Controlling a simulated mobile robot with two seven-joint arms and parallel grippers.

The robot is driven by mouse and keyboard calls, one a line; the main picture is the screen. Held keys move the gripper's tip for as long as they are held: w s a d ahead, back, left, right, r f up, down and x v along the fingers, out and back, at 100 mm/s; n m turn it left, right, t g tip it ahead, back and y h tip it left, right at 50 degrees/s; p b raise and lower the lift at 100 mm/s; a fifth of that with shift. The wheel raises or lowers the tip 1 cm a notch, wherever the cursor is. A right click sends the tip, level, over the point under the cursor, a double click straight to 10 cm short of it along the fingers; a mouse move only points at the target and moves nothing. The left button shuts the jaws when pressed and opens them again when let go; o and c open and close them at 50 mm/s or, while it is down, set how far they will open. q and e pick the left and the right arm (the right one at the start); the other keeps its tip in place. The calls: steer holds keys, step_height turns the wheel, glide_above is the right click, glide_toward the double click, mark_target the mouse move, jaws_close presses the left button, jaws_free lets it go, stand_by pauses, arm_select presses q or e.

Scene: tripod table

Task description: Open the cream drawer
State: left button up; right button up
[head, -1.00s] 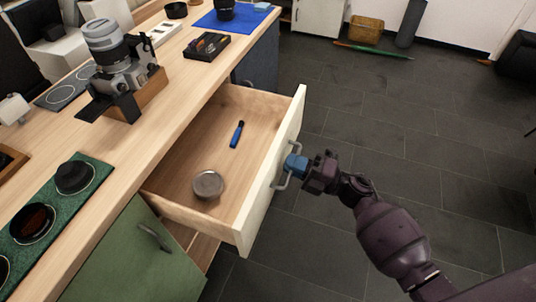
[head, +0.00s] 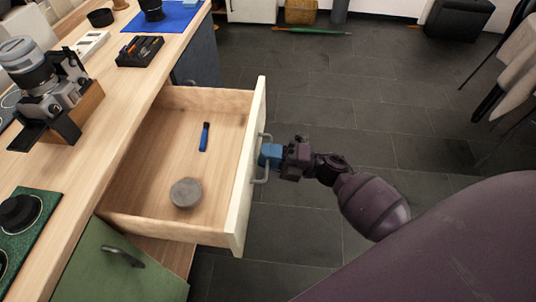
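The cream drawer (head: 247,173) stands pulled well out from under the wooden counter, its inside in plain view. A grey round disc (head: 186,193) and a blue tool (head: 204,137) with a dark tip lie on its floor. My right gripper (head: 268,155) has blue fingers at the drawer's grey bar handle (head: 262,178). The fingers appear closed around the middle of the bar, though the tips are partly hidden by the handle and drawer front. My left gripper is out of view.
The counter (head: 113,122) holds a camera on a wooden stand (head: 52,92), a black tray (head: 140,51) and a blue mat (head: 165,17). A green door (head: 107,275) with a handle is below left. Dark tiled floor (head: 345,105) is free on the right.

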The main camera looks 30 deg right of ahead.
steer(key=v, duration=1)
steer(key=shift+s+d, duration=0.3)
stand_by(0.4)
